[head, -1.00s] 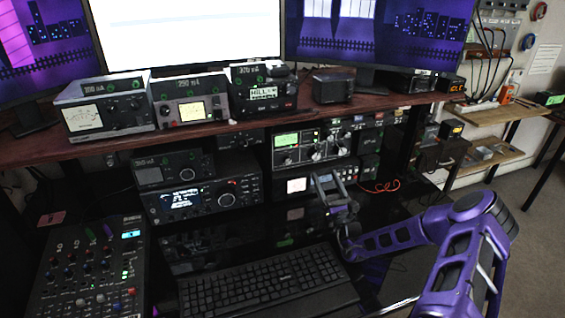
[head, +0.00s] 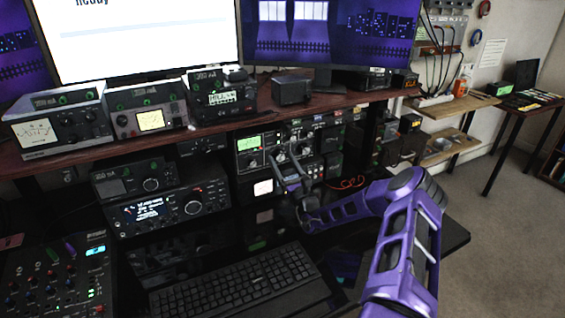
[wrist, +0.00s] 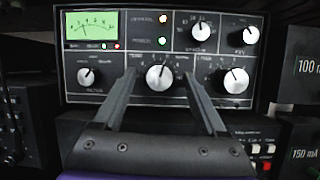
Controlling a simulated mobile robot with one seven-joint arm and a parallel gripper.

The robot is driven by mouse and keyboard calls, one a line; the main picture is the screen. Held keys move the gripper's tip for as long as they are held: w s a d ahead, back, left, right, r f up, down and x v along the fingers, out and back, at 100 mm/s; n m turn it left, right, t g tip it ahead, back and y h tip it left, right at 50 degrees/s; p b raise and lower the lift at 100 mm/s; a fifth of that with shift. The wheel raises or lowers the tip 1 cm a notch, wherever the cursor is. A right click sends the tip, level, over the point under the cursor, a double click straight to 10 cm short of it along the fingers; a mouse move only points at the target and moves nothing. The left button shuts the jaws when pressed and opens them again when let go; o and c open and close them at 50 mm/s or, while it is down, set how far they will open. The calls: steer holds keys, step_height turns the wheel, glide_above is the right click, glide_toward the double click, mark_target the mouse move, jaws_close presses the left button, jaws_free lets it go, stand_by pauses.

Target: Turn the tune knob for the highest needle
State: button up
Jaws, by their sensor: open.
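The tuner (head: 247,160) is a dark box with a lit green meter (wrist: 90,29) and several white-capped knobs. The needle stands left of the middle of the scale, as far as I can tell. The large middle knob (wrist: 159,77), apparently the tune knob, has its pointer tilted slightly right of straight up. My gripper (wrist: 161,78) is open, with one finger on each side of this knob; I cannot tell if either touches it. In the head view my gripper (head: 291,168) is in front of the tuner and hides part of its face.
Another radio (wrist: 230,140) is below the tuner. Small boxes (wrist: 305,75) stand close on its right and a dark unit (wrist: 20,120) on its left. The wooden shelf (head: 230,124) runs above. The keyboard (head: 240,283) lies on the desk in front.

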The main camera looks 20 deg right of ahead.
jaws_close()
steer(key=m+h+p, duration=0.1)
steer(key=m, duration=0.1)
steer(key=shift+a+r+m+p, duration=0.1)
steer(key=shift+r+m+p, duration=0.05)
steer(key=shift+m+p, duration=0.25)
steer(key=shift+f+m+h+p, duration=0.2)
steer(key=shift+m+h+p, duration=0.35)
steer(key=shift+m+h, duration=0.8)
steer(key=shift+m+y, duration=0.25)
jaws_free()
steer(key=v, duration=0.7)
steer(key=shift+s, duration=0.25)
